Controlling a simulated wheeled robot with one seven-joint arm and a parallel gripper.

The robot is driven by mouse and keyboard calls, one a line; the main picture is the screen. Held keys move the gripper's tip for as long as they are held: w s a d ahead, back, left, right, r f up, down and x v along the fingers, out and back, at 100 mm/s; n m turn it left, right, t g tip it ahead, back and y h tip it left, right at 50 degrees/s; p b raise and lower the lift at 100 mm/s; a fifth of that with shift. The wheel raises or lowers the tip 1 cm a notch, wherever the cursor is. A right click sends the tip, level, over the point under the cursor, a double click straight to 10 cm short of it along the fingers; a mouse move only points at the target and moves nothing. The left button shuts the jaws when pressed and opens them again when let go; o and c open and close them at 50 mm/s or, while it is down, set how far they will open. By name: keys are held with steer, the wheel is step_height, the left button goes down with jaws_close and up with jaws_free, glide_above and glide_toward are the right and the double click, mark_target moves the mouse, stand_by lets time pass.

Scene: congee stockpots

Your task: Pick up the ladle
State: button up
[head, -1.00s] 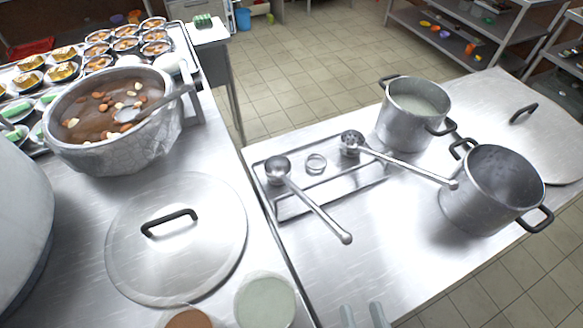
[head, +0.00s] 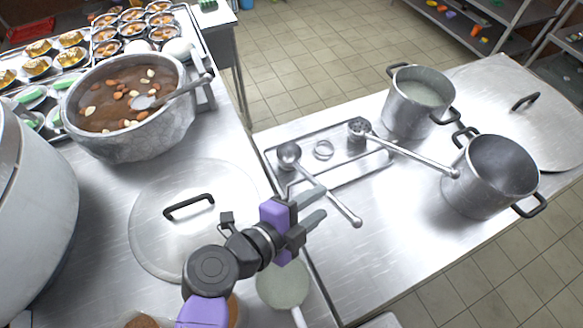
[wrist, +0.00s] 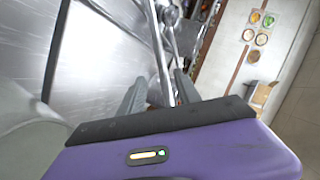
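A steel ladle (head: 343,211) lies with its bowl (head: 288,153) on a steel tray (head: 342,176) and its handle reaching over the tray's front edge. A second long-handled utensil with a perforated bowl (head: 357,127) lies on the tray to the right. My gripper (head: 320,202) is open and empty, its two fingers apart near the ladle's handle in the head view. In the wrist view a long metal handle (wrist: 160,45) runs beyond and between my open fingers (wrist: 161,92). I cannot tell whether they touch it.
Two steel pots, one with pale liquid (head: 418,100) and one dark inside (head: 492,175), stand right of the tray. A lid (head: 160,245) lies on the left counter below the stew pot (head: 150,140). The right counter's front area is clear.

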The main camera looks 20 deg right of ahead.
mark_target(312, 179)
steer(key=p+x, duration=0.2)
steer(key=x, duration=0.5)
steer(key=shift+w+d, duration=0.25)
steer(key=shift+w, duration=0.15)
jaws_close()
stand_by(1.1)
